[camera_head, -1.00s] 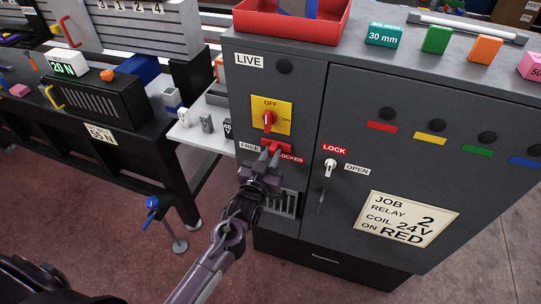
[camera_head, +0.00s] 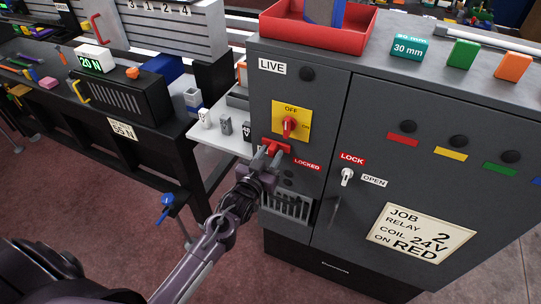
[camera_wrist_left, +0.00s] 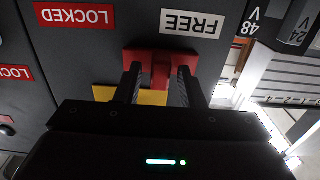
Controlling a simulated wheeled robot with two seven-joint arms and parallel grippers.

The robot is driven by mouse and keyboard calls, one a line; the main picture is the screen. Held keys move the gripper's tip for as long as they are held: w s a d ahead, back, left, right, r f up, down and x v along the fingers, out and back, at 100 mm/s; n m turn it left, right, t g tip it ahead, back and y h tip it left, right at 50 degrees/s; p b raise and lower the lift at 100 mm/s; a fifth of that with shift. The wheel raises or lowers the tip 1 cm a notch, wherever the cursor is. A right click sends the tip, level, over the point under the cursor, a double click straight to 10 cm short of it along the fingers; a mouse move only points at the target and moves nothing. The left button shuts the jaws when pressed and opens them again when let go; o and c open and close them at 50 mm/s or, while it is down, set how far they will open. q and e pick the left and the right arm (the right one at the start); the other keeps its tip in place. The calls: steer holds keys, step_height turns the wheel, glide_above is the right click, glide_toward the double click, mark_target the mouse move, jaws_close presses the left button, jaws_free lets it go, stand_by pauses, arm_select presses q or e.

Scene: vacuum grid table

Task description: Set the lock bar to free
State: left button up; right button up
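The red lock bar (camera_head: 276,147) is on the grey cabinet front, below the yellow switch plate. It sits at the left, over the FREE side, with the LOCKED label (camera_head: 307,165) uncovered to its right. In the left wrist view, upside down, the red bar (camera_wrist_left: 160,60) lies directly beside the FREE label (camera_wrist_left: 192,24), away from the LOCKED label (camera_wrist_left: 75,16). My left gripper (camera_head: 268,158) is at the bar. Its fingers (camera_wrist_left: 157,87) stand either side of the bar's middle tab, with gaps showing. My right gripper is out of view.
The red-handled switch (camera_head: 290,127) is just above the bar. A vent grille (camera_head: 287,207) is below. A white lock knob (camera_head: 347,175) is on the door to the right. A white side shelf (camera_head: 222,138) with small blocks adjoins the cabinet's left.

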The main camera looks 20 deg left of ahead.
arm_select(q)
steer(key=shift+o, duration=0.2)
steer(key=shift+s+f, duration=0.1)
steer(key=shift+s, duration=0.35)
steer(key=s+b, duration=0.1)
steer(key=s, duration=0.6)
steer(key=shift+a+b, duration=0.15)
steer(key=shift+b, duration=0.2)
